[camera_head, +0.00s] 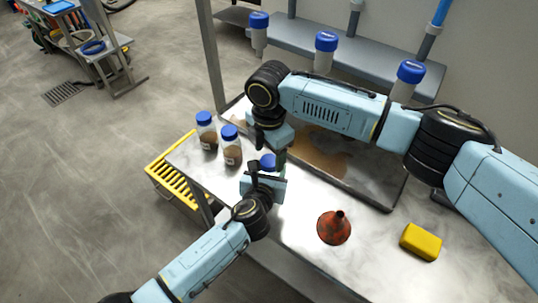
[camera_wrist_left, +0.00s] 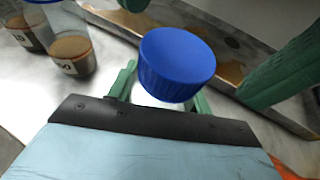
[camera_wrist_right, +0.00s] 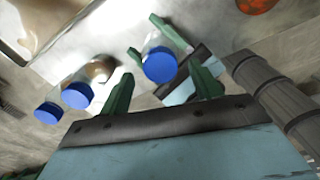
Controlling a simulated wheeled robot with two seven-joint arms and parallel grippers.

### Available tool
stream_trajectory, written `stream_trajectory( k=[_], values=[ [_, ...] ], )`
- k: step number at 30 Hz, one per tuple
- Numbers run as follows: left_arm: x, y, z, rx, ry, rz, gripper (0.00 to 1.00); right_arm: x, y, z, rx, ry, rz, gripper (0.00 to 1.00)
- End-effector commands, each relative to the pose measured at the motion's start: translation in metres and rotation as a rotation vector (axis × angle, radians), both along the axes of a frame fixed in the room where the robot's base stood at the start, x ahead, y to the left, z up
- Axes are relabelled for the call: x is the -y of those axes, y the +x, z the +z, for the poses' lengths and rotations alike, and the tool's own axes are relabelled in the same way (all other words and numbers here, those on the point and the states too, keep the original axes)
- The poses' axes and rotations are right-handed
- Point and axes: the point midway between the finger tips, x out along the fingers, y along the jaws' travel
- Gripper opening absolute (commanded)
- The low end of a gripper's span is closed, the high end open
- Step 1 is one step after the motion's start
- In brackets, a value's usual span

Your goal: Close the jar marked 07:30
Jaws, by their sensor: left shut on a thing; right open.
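A clear jar with a blue lid (camera_head: 267,161) stands at the near edge of the bench. My left gripper (camera_head: 266,174) is shut on this jar from the near side. The blue lid fills the middle of the left wrist view (camera_wrist_left: 177,65), seated on or over the jar's mouth; I cannot tell how tightly. My right gripper (camera_head: 279,153) is open, just above and beside the lid. The right wrist view shows the lid (camera_wrist_right: 160,65) beyond its spread green fingers (camera_wrist_right: 163,92). The held jar's label is hidden, so I cannot read 07:30.
Two lidded jars with brown contents, a left one (camera_head: 206,132) and a right one (camera_head: 230,147), stand to the left. A shallow tray (camera_head: 375,200) with brown liquid lies behind. A red funnel (camera_head: 334,228) and yellow sponge (camera_head: 420,242) are at right. A yellow rack (camera_head: 172,182) hangs at left.

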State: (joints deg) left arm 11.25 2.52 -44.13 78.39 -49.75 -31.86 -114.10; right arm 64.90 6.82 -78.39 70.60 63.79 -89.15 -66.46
Motion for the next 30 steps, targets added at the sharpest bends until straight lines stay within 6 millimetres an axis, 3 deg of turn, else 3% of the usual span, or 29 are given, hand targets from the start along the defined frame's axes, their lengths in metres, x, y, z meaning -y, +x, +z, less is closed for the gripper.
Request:
stream_trajectory(
  k=[6,17,24,30],
  values=[
    [0.000,0.000,0.000,0.000,0.000,0.000,0.00,0.000,0.000,0.023,0.000,0.000,0.000,0.64],
    [0.000,0.000,0.000,0.000,0.000,0.000,0.00,0.000,0.000,0.027,0.001,0.001,0.014,0.60],
    [0.000,0.000,0.000,0.000,0.000,0.000,0.00,0.000,0.001,0.055,0.003,0.001,0.225,0.60],
    [0.000,0.000,0.000,0.000,0.000,0.000,0.00,0.000,-0.001,0.060,-0.001,-0.001,0.285,0.60]
  ],
)
